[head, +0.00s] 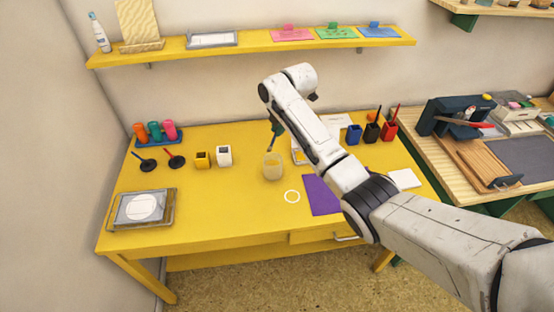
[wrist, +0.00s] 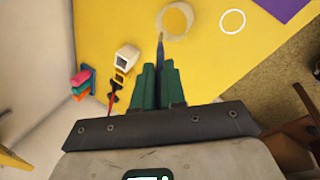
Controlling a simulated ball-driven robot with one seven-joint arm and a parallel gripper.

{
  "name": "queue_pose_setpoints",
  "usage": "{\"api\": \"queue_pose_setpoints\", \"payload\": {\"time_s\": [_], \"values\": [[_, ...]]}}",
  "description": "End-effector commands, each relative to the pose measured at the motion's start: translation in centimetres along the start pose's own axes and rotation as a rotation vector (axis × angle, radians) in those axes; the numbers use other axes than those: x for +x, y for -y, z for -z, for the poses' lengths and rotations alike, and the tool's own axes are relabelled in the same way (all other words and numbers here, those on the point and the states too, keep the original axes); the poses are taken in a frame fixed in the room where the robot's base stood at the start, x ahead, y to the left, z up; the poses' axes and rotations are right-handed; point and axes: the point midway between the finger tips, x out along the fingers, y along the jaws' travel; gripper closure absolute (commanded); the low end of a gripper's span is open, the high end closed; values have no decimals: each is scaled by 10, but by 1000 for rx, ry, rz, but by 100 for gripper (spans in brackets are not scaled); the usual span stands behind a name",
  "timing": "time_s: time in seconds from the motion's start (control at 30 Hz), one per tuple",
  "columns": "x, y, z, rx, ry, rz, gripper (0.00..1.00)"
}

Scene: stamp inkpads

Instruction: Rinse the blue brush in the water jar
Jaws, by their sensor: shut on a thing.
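My gripper (head: 275,128) is shut on the blue brush and hangs above the yellow table, just above the water jar. In the wrist view its green fingers (wrist: 158,88) close around the brush (wrist: 160,48), whose thin blue-grey end points toward the jar. The water jar (head: 273,168) is a clear, pale glass standing on the table; its round rim also shows in the wrist view (wrist: 176,20). The brush tip (head: 269,149) points down close to the jar's mouth in the head view. I cannot tell whether it is inside the rim.
Blue (head: 354,134), black (head: 372,133) and red (head: 390,131) pots stand behind my arm.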

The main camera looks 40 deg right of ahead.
Motion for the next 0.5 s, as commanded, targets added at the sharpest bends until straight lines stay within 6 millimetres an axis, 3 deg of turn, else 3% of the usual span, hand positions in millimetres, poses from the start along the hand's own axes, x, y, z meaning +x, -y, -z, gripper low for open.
{"api": "queue_pose_setpoints", "payload": {"time_s": [0.5], "values": [[-5, -2, 0, 0, 0, -1, 100]]}}
